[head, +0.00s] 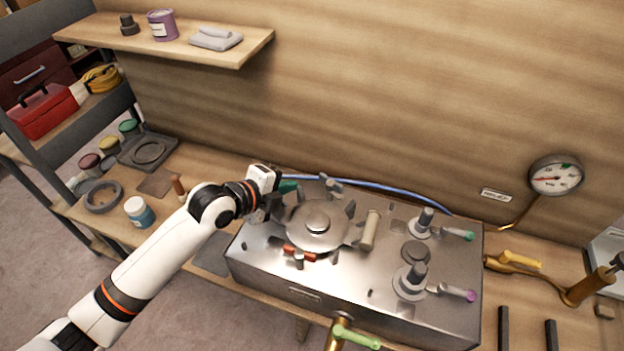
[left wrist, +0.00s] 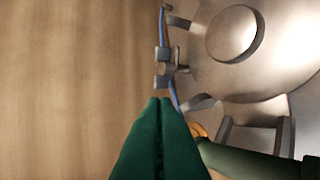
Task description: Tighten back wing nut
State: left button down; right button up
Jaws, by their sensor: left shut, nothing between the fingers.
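The metal box (head: 350,280) carries a round lid (head: 317,232) with a raised knob. The back wing nut (head: 331,186) is grey and stands at the lid's far edge. In the left wrist view its two blocky wings (left wrist: 162,54) show just beyond my fingertips, seemingly apart from them. My left gripper (head: 290,187) is at the lid's back left, left of the back wing nut. Its green fingers (left wrist: 160,102) are closed together with nothing between them. A red-winged fastener (head: 299,252) is at the lid's front edge. My right gripper is out of view.
A blue hose (head: 385,186) runs along the wall behind the lid. Two upright fittings (head: 411,280) with coloured levers and a tan cylinder (head: 370,230) stand on the box. A gauge (head: 556,176) is on the wall. A blue-labelled jar (head: 139,212) stands left, near my arm.

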pick_arm(q)
jog(key=shift+m, duration=0.4)
jog(key=shift+d, duration=0.1)
jog(key=p, duration=0.2)
send_near(322, 178)
jog(key=x, duration=0.4)
jog(key=shift+w+d+f, duration=0.1)
jog(key=shift+w+d, duration=0.05)
jog(key=shift+d, duration=0.15)
jog(key=shift+x, duration=0.85)
jog(key=shift+a+f, duration=0.1)
jog(key=shift+w+b, duration=0.1)
jog(key=shift+b, duration=0.2)
